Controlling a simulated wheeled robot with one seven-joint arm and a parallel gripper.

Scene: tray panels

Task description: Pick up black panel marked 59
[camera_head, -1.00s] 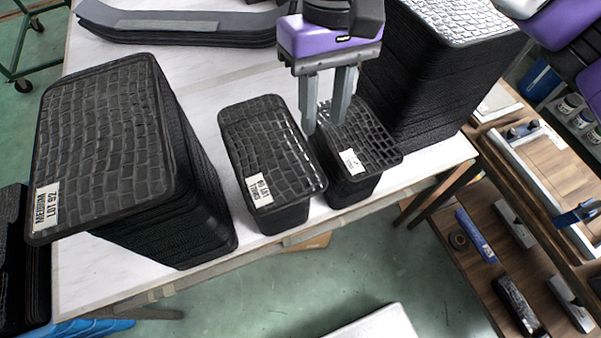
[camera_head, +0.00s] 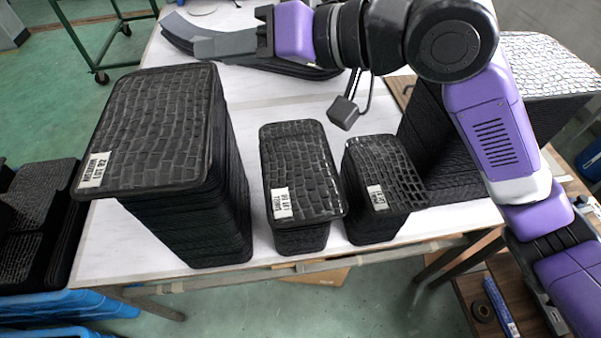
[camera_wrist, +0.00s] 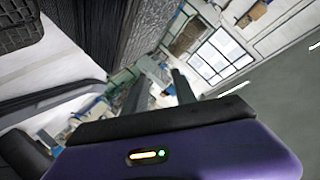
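Black panels with a cobbled top lie in stacks on a white table (camera_head: 258,85). A tall, wide stack (camera_head: 160,120) is at the left, a small stack (camera_head: 298,165) in the middle, and another small stack (camera_head: 388,170) to its right. Each has a white label near its front left corner. The print is too small to read surely, so I cannot tell which is 59. My gripper (camera_head: 200,45) points left above the back of the table, away from these stacks. In the wrist view its two fingers (camera_wrist: 158,88) stand apart with nothing between them.
Curved black panels (camera_head: 180,28) lie at the table's back, beneath my gripper. A tall black stack (camera_head: 440,150) stands at the right, partly behind my arm. A green metal frame (camera_head: 85,45) is at the back left. Blue crates (camera_head: 60,310) hold dark panels at the lower left.

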